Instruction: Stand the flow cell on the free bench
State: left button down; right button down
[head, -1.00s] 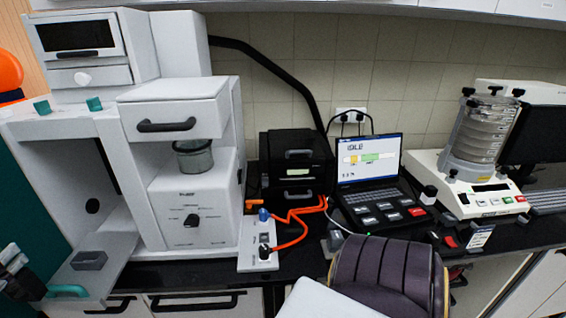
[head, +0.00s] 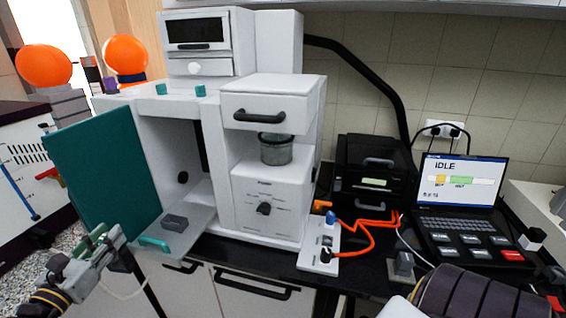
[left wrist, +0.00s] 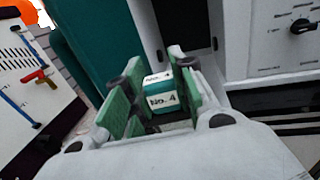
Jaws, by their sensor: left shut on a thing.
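My left gripper (head: 112,238) is at the lower left of the head view, in front of the open teal door of the white machine (head: 275,215). In the left wrist view, its green-padded fingers (left wrist: 158,100) are shut on a small white and teal block labelled "No. 4" (left wrist: 161,97), which I take to be the flow cell. The fingers hide part of it, and it is hard to make out in the head view.
The teal door (head: 103,168) stands open. A tray with a dark grey block (head: 174,222) sticks out beside it. A dark-topped bench (head: 15,115) is at the far left. The black worktop (head: 355,268) carries a power box with orange cables (head: 318,250) and a laptop (head: 462,195).

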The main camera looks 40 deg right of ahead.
pick_arm(q)
jog(key=s+a+f+n+t+y, duration=0.2)
jog(key=s+a+f+n+y, duration=0.2)
jog(key=a+f, duration=0.4)
jog(key=s+a+f+n+t+y, duration=0.2)
jog(key=s+a+f+n+y, duration=0.2)
jog(key=s+a+f+y, duration=0.3)
jog(key=shift+s+a+f+t+y, duration=0.15)
jog(key=shift+a+f+t+y, duration=0.25)
jog(key=shift+f, duration=1.85)
jog(key=shift+s+a+f, duration=0.1)
jog(key=shift+a+f, duration=0.25)
jog(key=shift+f, duration=0.25)
jog(key=shift+s+a+f, duration=0.1)
jog(key=shift+a+f, duration=0.2)
jog(key=shift+f, duration=0.25)
jog(key=shift+s+a+f+n, duration=0.1)
jog(key=shift+a+f+n, duration=0.2)
jog(key=shift+f, duration=0.1)
jog(key=shift+d, duration=0.15)
